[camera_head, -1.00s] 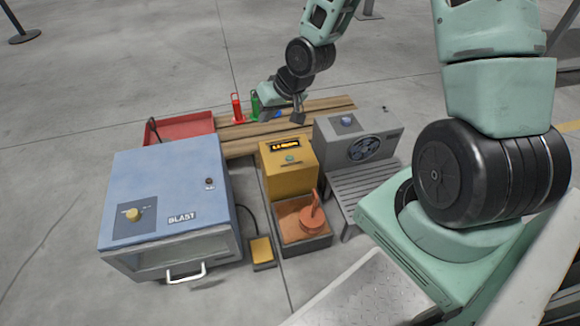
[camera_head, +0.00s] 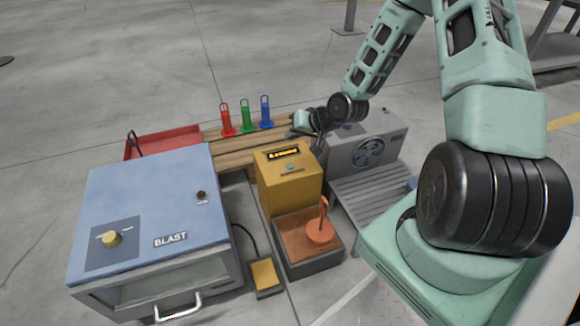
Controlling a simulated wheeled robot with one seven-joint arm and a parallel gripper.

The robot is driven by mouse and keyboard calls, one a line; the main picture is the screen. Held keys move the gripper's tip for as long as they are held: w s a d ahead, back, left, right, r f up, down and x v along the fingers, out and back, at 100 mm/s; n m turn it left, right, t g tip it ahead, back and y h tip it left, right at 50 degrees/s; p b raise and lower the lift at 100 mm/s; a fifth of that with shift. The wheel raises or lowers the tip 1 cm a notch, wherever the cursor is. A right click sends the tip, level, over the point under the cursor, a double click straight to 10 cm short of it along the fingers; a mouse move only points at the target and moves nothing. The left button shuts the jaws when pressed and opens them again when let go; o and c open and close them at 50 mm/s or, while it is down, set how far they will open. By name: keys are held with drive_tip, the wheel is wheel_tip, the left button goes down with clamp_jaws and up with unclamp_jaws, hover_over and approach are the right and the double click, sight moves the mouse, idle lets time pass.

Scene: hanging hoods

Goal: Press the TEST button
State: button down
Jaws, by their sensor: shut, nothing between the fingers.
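A yellow box (camera_head: 288,190) stands in the middle, with a dark display with lit yellow marks on its sloped top. Below the display is a small green button (camera_head: 290,167); its label is too small to read, so I cannot tell if it says TEST. My gripper (camera_head: 319,147) is small and dark in the view, shut and empty. It points down near the back right corner of the yellow box, beside the grey fan unit, apart from the green button. Its exact height is hard to tell.
The grey fan unit (camera_head: 368,146) is close on the right. A blue BLAST cabinet (camera_head: 150,190) stands left. An orange-handled piece (camera_head: 320,232) sits in a tray in front. Red (camera_head: 226,122), green (camera_head: 246,120) and blue (camera_head: 265,115) handled pieces stand on planks behind.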

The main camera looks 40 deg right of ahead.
drive_tip(key=shift+f, duration=0.2)
drive_tip(key=b, duration=0.8)
hover_over(293, 167)
wheel_tip(293, 167, down, 6)
drive_tip(key=shift+f, duration=1.25)
drive_tip(key=shift+f, duration=0.15)
idle(0.4)
drive_tip(key=shift+f, duration=0.25)
drive_tip(key=shift+f, duration=0.4)
idle(0.6)
drive_tip(key=shift+r, duration=0.15)
drive_tip(key=shift+r+p, duration=0.75)
